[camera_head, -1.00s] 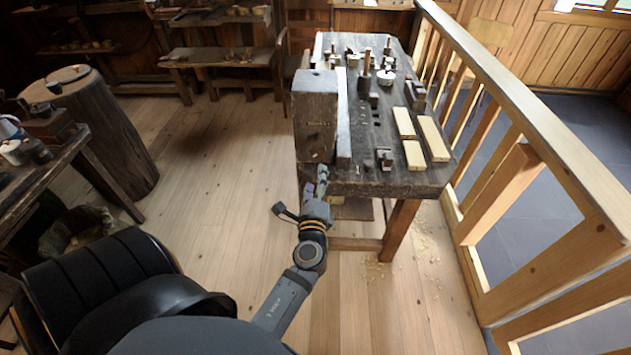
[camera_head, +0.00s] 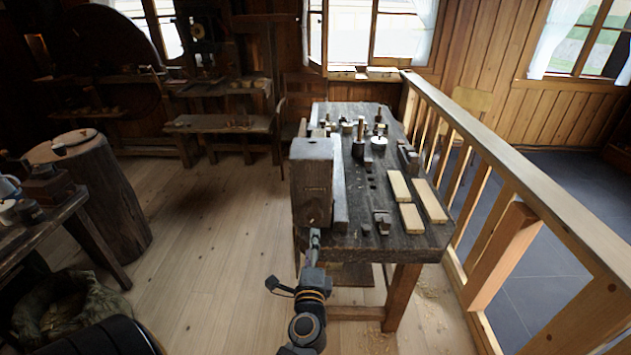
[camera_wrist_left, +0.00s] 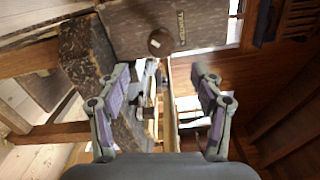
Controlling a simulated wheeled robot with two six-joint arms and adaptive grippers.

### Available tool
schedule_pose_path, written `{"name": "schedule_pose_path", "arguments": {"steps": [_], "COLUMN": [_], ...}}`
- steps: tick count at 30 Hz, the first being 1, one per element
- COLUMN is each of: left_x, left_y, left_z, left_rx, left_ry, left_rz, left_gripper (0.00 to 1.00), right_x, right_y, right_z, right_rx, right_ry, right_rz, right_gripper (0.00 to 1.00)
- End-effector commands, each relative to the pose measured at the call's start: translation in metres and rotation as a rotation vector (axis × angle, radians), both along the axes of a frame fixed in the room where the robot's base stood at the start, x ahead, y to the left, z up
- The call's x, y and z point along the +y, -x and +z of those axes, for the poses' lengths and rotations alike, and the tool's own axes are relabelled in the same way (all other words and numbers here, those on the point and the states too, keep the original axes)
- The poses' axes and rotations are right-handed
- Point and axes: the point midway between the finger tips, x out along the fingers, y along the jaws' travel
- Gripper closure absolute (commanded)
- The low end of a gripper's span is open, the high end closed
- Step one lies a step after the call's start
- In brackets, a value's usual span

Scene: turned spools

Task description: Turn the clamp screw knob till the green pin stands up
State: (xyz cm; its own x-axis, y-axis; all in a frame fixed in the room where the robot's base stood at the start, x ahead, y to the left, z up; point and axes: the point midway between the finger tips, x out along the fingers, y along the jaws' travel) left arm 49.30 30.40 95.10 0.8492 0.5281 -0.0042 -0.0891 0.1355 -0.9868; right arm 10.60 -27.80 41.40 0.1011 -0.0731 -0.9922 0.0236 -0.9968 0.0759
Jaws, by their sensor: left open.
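The round brown knob (camera_wrist_left: 160,42) shows in the left wrist view on the end face of a dark wooden vise block (camera_wrist_left: 125,30) with lettering beside it. The block (camera_head: 311,178) stands at the near left corner of the workbench in the head view. My left gripper (camera_head: 314,240) is low at the block's near end. In the wrist view, my left gripper (camera_wrist_left: 165,76) is open, its two fingers apart with nothing held. The knob lies ahead of the gap between the fingers, slightly above it in the picture. I cannot make out a green pin. My right gripper is out of view.
The workbench (camera_head: 345,246) carries pale wooden bars (camera_head: 410,217), small dark blocks and several spools. A wooden railing (camera_head: 500,145) runs close along its right side. A side table (camera_head: 52,217) and a stump (camera_head: 110,215) stand left. The floor (camera_head: 215,240) between is clear.

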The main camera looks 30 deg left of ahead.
Motion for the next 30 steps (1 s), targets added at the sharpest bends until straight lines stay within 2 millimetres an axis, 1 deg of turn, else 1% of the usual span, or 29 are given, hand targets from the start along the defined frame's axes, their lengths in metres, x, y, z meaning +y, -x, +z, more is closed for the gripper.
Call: {"name": "schedule_pose_path", "arguments": {"steps": [1,2,3,5,6,9,12,15,16,20,22,26,30], "left_x": [0.001,0.002,0.003,0.004,0.004,0.005,0.005,0.004,0.004,0.005,0.006,0.017,0.035], "left_y": [-0.001,-0.002,-0.004,-0.005,-0.006,-0.008,-0.009,-0.009,-0.009,-0.010,-0.015,-0.032,-0.059], "left_z": [-0.009,-0.010,-0.011,-0.011,-0.011,-0.009,-0.006,-0.003,-0.002,0.000,0.000,0.004,0.004], "left_rx": [-0.096,-0.168,-0.271,-0.426,-0.523,-0.729,-0.868,-0.936,-0.946,-0.951,-0.948,-0.948,-0.948], "left_ry": [0.148,0.261,0.425,0.669,0.824,1.161,1.392,1.508,1.523,1.534,1.532,1.527,1.524], "left_rz": [0.004,0.007,0.009,0.010,0.010,0.005,0.000,-0.001,-0.001,-0.002,-0.004,-0.008,-0.006], "left_gripper": [0.34,0.34,0.34,0.34,0.34,0.34,0.34,0.34,0.34,0.34,0.34,0.34,0.34], "right_x": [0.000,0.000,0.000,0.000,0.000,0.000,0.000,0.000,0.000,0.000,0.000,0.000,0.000], "right_y": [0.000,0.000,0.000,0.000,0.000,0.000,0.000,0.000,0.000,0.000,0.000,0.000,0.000], "right_z": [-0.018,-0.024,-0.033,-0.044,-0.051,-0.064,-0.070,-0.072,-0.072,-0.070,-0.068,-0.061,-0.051], "right_rx": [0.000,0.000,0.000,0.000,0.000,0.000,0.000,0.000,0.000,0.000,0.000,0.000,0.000], "right_ry": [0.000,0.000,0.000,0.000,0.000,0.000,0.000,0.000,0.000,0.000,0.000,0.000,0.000], "right_rz": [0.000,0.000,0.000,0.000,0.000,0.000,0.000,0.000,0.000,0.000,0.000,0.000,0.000], "right_gripper": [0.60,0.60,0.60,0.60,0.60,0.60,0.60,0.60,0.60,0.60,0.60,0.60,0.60]}}
